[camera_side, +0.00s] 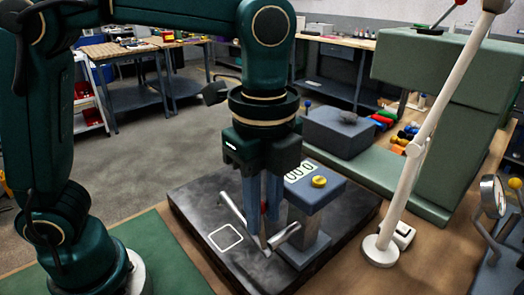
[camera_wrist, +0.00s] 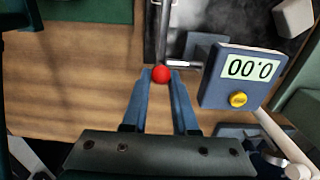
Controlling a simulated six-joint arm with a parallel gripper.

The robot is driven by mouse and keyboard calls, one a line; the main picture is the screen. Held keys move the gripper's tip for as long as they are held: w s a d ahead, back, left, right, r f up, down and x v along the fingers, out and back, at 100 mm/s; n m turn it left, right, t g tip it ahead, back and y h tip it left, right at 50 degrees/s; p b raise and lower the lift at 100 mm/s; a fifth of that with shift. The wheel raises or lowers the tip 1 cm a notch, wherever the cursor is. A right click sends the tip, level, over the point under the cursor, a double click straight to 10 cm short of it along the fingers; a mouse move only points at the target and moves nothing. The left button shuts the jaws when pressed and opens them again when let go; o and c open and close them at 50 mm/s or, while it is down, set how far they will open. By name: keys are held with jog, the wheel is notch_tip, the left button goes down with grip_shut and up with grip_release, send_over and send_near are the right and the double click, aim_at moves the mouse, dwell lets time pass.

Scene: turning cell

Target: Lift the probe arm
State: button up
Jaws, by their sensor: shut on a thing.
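The measuring gauge is a blue-grey head (camera_side: 313,187) on a metal post, with a "0.00" display and a yellow button (camera_side: 319,181). It also shows at the right in the wrist view (camera_wrist: 222,88). The probe arm is a thin grey rod (camera_side: 231,208) beside the post, near a short silver cylinder (camera_side: 286,236). In the wrist view the rod (camera_wrist: 163,38) runs up from a red ball (camera_wrist: 160,74). My gripper (camera_side: 263,222) points down, its two blue fingers shut on the red ball. The fingers hide part of the rod in the side view.
The gauge stands on a dark slab (camera_side: 200,205) with a white square outline (camera_side: 226,237). A white slanted post (camera_side: 400,195) rises at the right, near a round dial gauge (camera_side: 492,196). A grey box (camera_side: 340,132) stands behind. The slab's left part is clear.

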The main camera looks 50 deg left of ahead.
jog(key=shift+d, duration=0.8)
grip_shut()
jog(key=shift+d, duration=0.2)
